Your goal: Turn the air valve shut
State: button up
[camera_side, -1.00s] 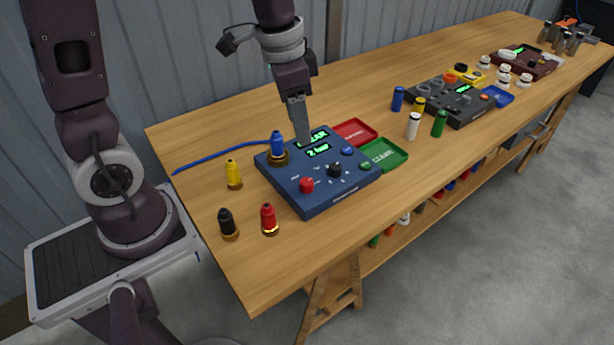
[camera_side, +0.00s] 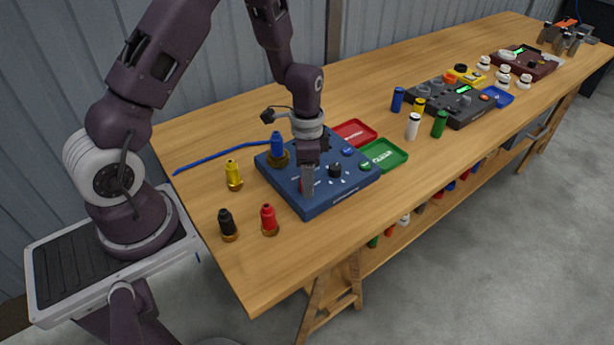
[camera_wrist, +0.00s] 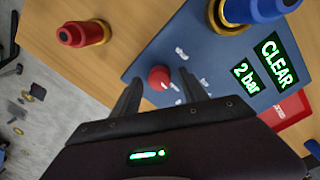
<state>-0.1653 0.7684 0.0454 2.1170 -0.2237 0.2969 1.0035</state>
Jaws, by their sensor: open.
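The blue control box (camera_side: 345,190) stands on the bench and carries a red round knob (camera_wrist: 159,78) and a black knob (camera_side: 335,170). I cannot read their labels, so I cannot tell which is the air valve. My gripper (camera_side: 307,193) is low over the box's front part. In the wrist view my gripper (camera_wrist: 159,74) is open, with the red knob showing between its fingertips; I see no clear contact. In the side view the fingers mostly hide this knob. The box's display (camera_wrist: 262,72) reads "CLEAR" and "2 bar" in green.
A blue plug in a brass ring (camera_side: 278,150) stands at the box's back left corner. Yellow (camera_side: 233,173), black (camera_side: 227,223) and red (camera_side: 268,218) plugs stand left of the box. Red (camera_side: 355,132) and green (camera_side: 384,154) trays lie behind and right of it.

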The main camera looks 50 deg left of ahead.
grip_shut()
jog(key=shift+n, duration=0.4)
jog(key=n, duration=0.3)
jog(key=shift+n, duration=0.4)
jog(key=n, duration=0.4)
jog(key=shift+n+t, duration=0.3)
jog(key=n, duration=0.4)
jog(key=shift+s+a, duration=0.1)
jog(key=n, duration=0.4)
jog(key=shift+n, duration=0.3)
